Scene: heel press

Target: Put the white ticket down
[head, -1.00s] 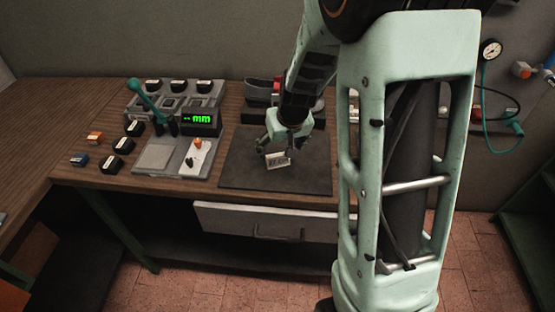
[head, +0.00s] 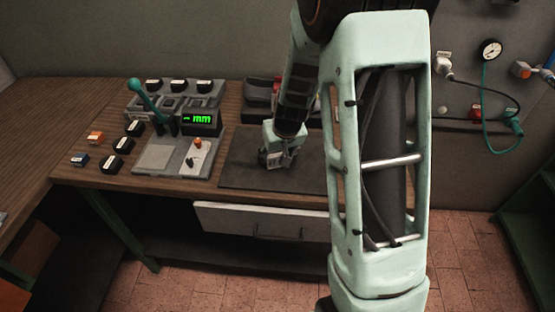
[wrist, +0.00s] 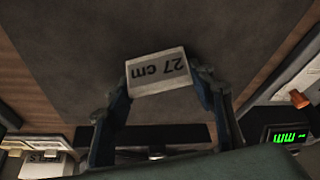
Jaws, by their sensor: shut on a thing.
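The white ticket (wrist: 157,71) is printed "27 cm" and shows upside down in the wrist view. It is between the fingertips of my gripper (wrist: 165,82), which is shut on it. In the head view my gripper (head: 274,160) is over the dark mat (head: 237,172) on the workbench. The ticket is mostly hidden there by the fingers. I cannot tell whether the ticket touches the mat.
Left of the mat stands a grey device with a green lever (head: 148,97) and a green "mm" display (head: 201,119). Several small dark blocks (head: 117,146) lie further left. Dark bins (head: 257,90) stand behind the mat. The mat's front left is clear.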

